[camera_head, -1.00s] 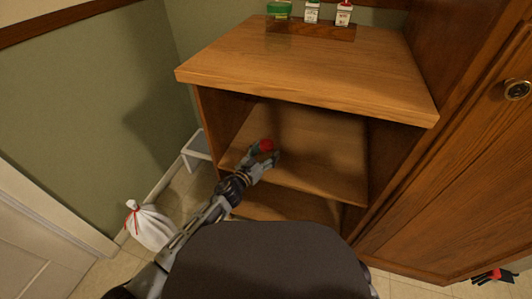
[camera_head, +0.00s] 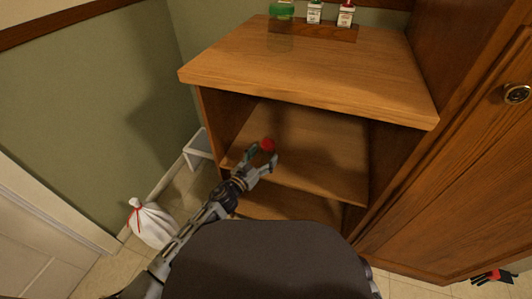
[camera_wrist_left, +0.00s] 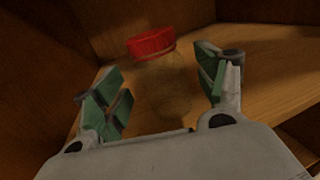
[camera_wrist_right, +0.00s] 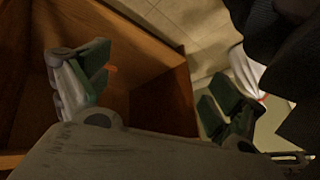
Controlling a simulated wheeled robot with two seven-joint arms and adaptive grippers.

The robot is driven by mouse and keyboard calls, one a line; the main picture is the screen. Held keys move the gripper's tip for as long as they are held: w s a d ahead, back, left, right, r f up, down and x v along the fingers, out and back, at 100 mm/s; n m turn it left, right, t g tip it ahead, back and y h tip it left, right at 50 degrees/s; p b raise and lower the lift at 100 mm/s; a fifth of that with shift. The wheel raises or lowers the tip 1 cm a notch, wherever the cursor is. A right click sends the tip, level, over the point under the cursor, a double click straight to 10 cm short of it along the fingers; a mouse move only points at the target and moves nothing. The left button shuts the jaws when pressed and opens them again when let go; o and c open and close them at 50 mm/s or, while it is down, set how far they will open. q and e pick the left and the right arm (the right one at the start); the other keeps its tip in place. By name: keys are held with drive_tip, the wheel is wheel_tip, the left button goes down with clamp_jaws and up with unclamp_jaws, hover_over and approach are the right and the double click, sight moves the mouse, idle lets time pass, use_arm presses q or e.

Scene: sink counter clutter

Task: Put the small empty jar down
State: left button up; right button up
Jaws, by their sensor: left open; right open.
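The small jar (camera_wrist_left: 165,85) has a red lid (camera_wrist_left: 151,42) and a clear, empty-looking body. It stands upright on the middle shelf (camera_head: 320,160) of the wooden cabinet, near the front edge; its red lid also shows in the head view (camera_head: 268,144). My left gripper (camera_head: 262,157) is open in front of the jar. In the left wrist view its green-padded fingers are spread to either side, apart from the jar. My right gripper (camera_wrist_right: 160,85) is open and empty, low beside wooden panels; it is not seen in the head view.
The cabinet top (camera_head: 300,65) overhangs the shelf. A green-lidded container (camera_head: 281,10) and two small bottles stand at its back. A tied white bag (camera_head: 150,224) and a low white stool (camera_head: 197,147) are at left. A red-and-black object (camera_head: 493,276) lies at lower right.

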sight(264, 156)
use_arm(q)
drive_tip(key=shift+v, duration=0.85)
drive_tip(key=shift+p+v, duration=0.35)
drive_tip(key=shift+v, duration=3.2)
use_arm(e)
drive_tip(key=shift+w+d+r, duration=0.1)
drive_tip(key=shift+r, duration=0.65)
drive_tip(key=shift+w+d+r, duration=0.1)
drive_tip(key=shift+r, duration=0.65)
drive_tip(key=shift+s+f, duration=0.15)
